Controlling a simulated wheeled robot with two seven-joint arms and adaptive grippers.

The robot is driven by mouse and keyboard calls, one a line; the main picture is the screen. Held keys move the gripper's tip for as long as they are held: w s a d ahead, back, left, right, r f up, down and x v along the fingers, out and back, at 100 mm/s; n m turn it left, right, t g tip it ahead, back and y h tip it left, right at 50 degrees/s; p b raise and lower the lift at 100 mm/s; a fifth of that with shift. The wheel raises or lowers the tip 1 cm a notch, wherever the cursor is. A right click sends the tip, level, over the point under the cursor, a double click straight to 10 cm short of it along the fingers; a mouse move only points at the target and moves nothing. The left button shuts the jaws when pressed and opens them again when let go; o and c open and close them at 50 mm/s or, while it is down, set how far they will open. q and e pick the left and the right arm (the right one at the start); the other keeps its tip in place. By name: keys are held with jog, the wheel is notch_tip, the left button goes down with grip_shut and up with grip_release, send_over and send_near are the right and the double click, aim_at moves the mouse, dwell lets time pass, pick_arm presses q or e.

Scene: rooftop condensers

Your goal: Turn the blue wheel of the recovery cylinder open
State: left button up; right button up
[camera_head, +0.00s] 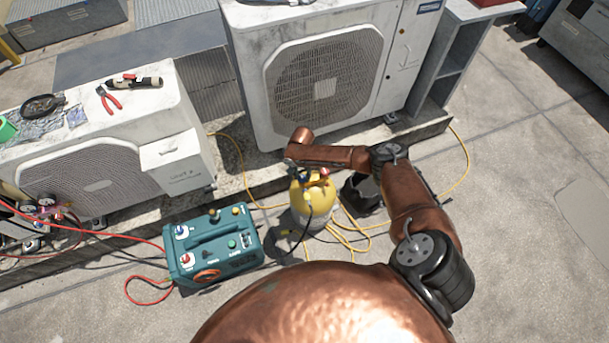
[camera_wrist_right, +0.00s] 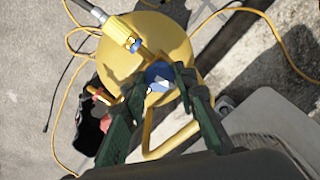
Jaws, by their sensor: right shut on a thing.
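The recovery cylinder, grey below with a yellow top (camera_head: 312,196), stands upright on the roof floor, and its round yellow top (camera_wrist_right: 180,45) fills the middle of the right wrist view. Its blue wheel (camera_wrist_right: 160,75) sits between the two dark green fingers of my right gripper (camera_wrist_right: 162,80), which is shut on it. In the head view my right gripper (camera_head: 303,168) is over the cylinder's top, and the wrist hides the blue wheel there. A red part (camera_wrist_right: 103,96) shows beside the left finger. My left gripper is not in view.
A yellow hose fitting (camera_wrist_right: 120,32) joins the valve beside the wheel. Yellow hoses (camera_head: 350,238) lie around the cylinder. A teal recovery machine (camera_head: 212,247) stands to the left. A large condenser (camera_head: 250,60) stands behind, with a smaller condenser (camera_head: 140,125) left.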

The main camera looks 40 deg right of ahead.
jog(key=shift+s+r+n+p, duration=0.1)
jog(key=shift+s+n+p, duration=0.05)
jog(key=shift+n+p, duration=1.5)
jog(key=shift+n, duration=0.05)
jog(key=n, duration=0.4)
jog(key=shift+f+n, duration=0.2)
jog(key=shift+n, duration=0.1)
jog(key=n, duration=1)
jog(key=shift+b, duration=0.35)
jog(key=n, duration=0.4)
jog(key=shift+n, duration=0.3)
jog(key=n+b, duration=0.1)
jog(key=n, duration=0.4)
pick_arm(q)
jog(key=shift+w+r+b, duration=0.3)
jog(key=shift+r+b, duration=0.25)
pick_arm(e)
jog(key=shift+n, duration=2)
